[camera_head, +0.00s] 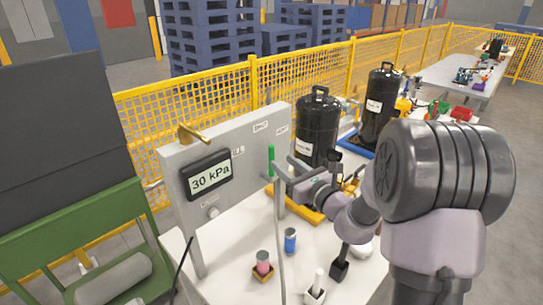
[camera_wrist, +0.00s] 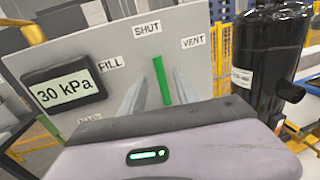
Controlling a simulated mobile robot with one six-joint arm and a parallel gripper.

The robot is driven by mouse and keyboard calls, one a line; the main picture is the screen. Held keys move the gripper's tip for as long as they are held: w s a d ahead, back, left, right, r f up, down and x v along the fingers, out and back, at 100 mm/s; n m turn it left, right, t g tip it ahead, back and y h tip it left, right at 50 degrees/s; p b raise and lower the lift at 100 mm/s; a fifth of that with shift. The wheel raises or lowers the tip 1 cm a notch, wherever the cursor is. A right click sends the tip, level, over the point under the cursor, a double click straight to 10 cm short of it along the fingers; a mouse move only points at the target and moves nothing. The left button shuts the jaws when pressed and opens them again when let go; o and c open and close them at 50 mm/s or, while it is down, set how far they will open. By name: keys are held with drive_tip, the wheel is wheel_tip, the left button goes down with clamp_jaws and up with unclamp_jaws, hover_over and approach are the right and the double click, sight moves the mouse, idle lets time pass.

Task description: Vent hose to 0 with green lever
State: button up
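The green lever (camera_head: 271,160) stands on a grey panel (camera_head: 232,140). In the wrist view the green lever (camera_wrist: 162,82) points up, near the SHUT label (camera_wrist: 147,29); the VENT label (camera_wrist: 193,41) is to its right and the FILL label (camera_wrist: 110,64) to its left. The display (camera_head: 209,177) reads 30 kPa. My gripper (camera_wrist: 157,92) is open, with one finger on each side of the lever; the right finger looks closer to it. Whether either finger touches it I cannot tell. A thin grey hose (camera_head: 281,245) hangs below the panel.
A brass handle (camera_head: 193,134) juts from the panel's top left. Two black tanks (camera_head: 317,128) stand behind my arm on the right. On the white table below are a blue can (camera_head: 290,241), a pink-topped piece (camera_head: 263,264) and small blocks. A yellow mesh fence (camera_head: 190,110) runs behind.

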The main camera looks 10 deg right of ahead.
sight(273, 155)
drive_tip(key=x, duration=0.7)
drive_tip(key=shift+b, duration=0.4)
clamp_jaws()
idle(0.8)
